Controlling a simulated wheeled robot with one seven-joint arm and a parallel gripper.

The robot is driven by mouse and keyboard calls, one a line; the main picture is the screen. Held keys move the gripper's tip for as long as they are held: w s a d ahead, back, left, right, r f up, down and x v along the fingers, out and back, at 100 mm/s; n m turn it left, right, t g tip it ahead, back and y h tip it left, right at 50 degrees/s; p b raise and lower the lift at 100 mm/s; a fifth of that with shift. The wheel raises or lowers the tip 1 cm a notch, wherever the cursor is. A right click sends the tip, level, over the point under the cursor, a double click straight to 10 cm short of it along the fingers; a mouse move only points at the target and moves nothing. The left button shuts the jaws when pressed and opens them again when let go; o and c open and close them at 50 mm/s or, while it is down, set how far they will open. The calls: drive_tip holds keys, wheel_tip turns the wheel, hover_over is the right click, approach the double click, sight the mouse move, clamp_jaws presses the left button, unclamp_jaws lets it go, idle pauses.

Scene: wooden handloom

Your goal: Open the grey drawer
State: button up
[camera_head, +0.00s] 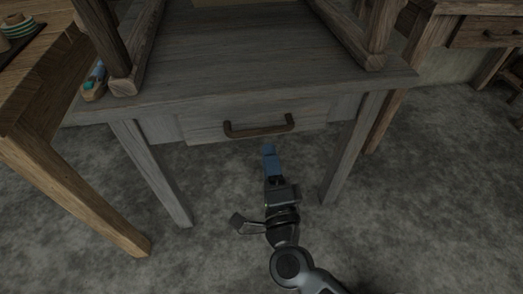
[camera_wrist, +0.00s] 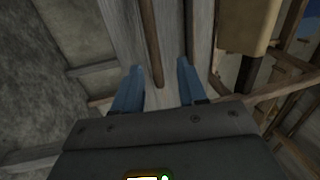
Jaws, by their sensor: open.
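The grey drawer (camera_head: 205,127) sits under the top of a grey wooden table, and its front looks flush with the frame. Its dark brown bar handle (camera_head: 258,131) runs across the front. My gripper (camera_head: 268,149) has blue fingers and shows just below the handle in the head view. In the wrist view my gripper (camera_wrist: 158,68) is open, with its two fingers apart. The handle (camera_wrist: 151,45) shows between the fingertips there, with the grey drawer front behind it. The fingers hold nothing; I cannot tell how far they are from the handle.
The grey table (camera_head: 235,55) carries a wooden frame, with a small item (camera_head: 94,82) at its left corner. Its legs stand either side of my arm. A brown table (camera_head: 45,90) is at left; another table with a drawer (camera_head: 487,32) is at right. The grey floor in front is clear.

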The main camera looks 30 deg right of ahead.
sight(261, 129)
drive_tip(key=shift+m, duration=0.3)
drive_tip(key=x, duration=0.2)
drive_tip(key=b+x, duration=0.1)
drive_tip(key=x, duration=0.2)
drive_tip(key=f+x, duration=0.1)
drive_tip(key=x, duration=0.2)
drive_tip(key=shift+w+a, duration=0.15)
drive_tip(key=shift+w, duration=0.15)
clamp_jaws()
